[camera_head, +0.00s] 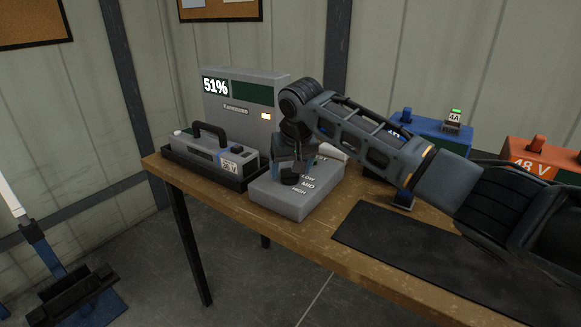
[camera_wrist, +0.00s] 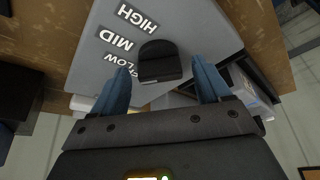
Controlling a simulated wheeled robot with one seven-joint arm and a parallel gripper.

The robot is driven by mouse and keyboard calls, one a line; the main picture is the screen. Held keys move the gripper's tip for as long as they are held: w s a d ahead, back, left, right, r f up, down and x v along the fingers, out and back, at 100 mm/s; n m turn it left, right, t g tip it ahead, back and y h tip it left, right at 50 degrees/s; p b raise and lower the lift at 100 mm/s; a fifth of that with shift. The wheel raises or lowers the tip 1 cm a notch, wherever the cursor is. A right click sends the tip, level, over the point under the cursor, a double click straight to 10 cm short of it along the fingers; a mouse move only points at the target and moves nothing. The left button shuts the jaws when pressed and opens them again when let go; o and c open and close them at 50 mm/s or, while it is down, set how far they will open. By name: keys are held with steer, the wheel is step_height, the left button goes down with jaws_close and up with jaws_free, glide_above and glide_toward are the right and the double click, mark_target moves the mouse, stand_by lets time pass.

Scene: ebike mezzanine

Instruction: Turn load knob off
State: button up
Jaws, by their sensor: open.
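The load knob (camera_head: 290,176) is a dark knob on top of a grey box (camera_head: 288,204) labelled LOW, MID and HIGH; part of another label is hidden by my arm. In the wrist view the knob (camera_wrist: 159,62) shows between my two blue fingertips, slightly beyond them. My gripper (camera_head: 293,160) points down over the box, and its fingers are open with space on each side of the knob. In the wrist view my gripper (camera_wrist: 164,78) does not visibly touch the knob. Which label the knob points at is hard to tell.
A grey battery with a black handle (camera_head: 208,148) sits in a black tray left of the box. A display panel (camera_head: 240,100) reading 51% stands behind. Blue (camera_head: 432,130) and orange (camera_head: 540,158) units stand at the right. A black mat (camera_head: 400,238) covers the bench's front right.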

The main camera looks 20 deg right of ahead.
steer(key=c, duration=1)
steer(key=shift+c, duration=0.2)
steer(key=shift+r+n+p, duration=0.1)
steer(key=shift+n+p, duration=0.2)
steer(key=shift+p, duration=0.25)
steer(key=shift+s+y+p, duration=0.1)
steer(key=shift+y+p, duration=0.2)
steer(key=shift+p, duration=0.05)
steer(key=shift+n+p, duration=0.6)
steer(key=shift+n, duration=0.3)
steer(key=n+y, duration=0.1)
steer(key=n, duration=0.1)
steer(key=n+g+y, duration=0.1)
steer(key=n, duration=0.2)
steer(key=shift+d+p, duration=0.2)
steer(key=shift+p, duration=0.2)
steer(key=shift+n, duration=0.4)
